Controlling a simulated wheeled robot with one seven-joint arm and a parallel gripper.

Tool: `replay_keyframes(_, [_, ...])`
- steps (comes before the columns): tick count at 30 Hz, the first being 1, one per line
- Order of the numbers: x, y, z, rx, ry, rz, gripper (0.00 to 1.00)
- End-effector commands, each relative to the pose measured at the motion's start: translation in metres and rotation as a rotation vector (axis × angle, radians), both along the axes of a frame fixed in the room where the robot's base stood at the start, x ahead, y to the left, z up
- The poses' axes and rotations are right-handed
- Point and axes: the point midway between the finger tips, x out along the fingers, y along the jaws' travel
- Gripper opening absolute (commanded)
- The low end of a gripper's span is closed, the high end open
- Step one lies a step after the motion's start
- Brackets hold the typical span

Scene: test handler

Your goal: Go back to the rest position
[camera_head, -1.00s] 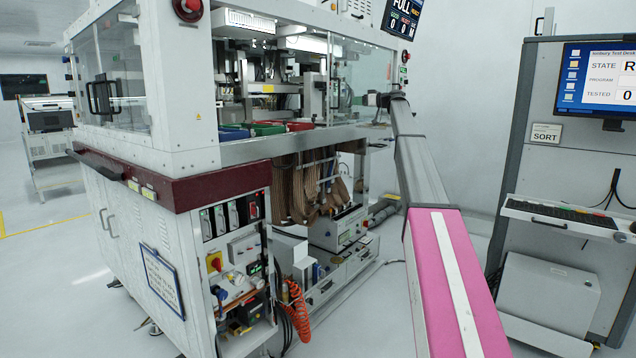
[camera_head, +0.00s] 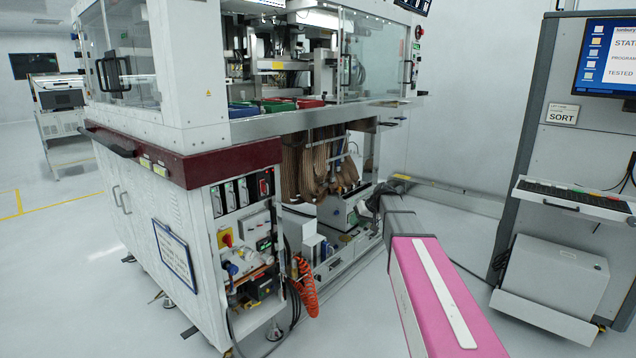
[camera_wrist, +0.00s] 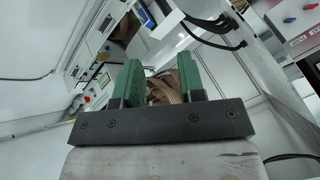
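My gripper shows in the wrist view (camera_wrist: 159,66) with its two green fingers apart. Nothing is held between them. In the head view, my pink and grey arm reaches forward and its dark end (camera_head: 368,202) is low, in front of the open lower bay of the test handler (camera_head: 240,165). The fingers cannot be made out there. I cannot tell from this view how close the arm's end is to the bay.
Red, green and blue bins (camera_head: 278,105) sit on the handler's deck. An orange coiled hose (camera_head: 305,288) hangs at its lower corner. A sorting station with a keyboard shelf (camera_head: 572,199) stands on the right. Grey floor (camera_head: 440,215) is open between them.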

Motion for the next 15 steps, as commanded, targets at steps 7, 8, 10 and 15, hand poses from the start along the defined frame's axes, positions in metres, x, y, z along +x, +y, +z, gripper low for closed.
replay_keyframes(7, [-0.149,-0.002,-0.091,-0.184,0.202,-0.117,0.36])
replay_keyframes(8, [-0.167,-0.004,-0.100,-0.208,0.224,-0.133,0.36])
replay_keyframes(10, [-0.207,-0.008,-0.118,-0.267,0.272,-0.168,0.36])
replay_keyframes(15, [-0.287,-0.018,-0.146,-0.393,0.353,-0.240,0.36])
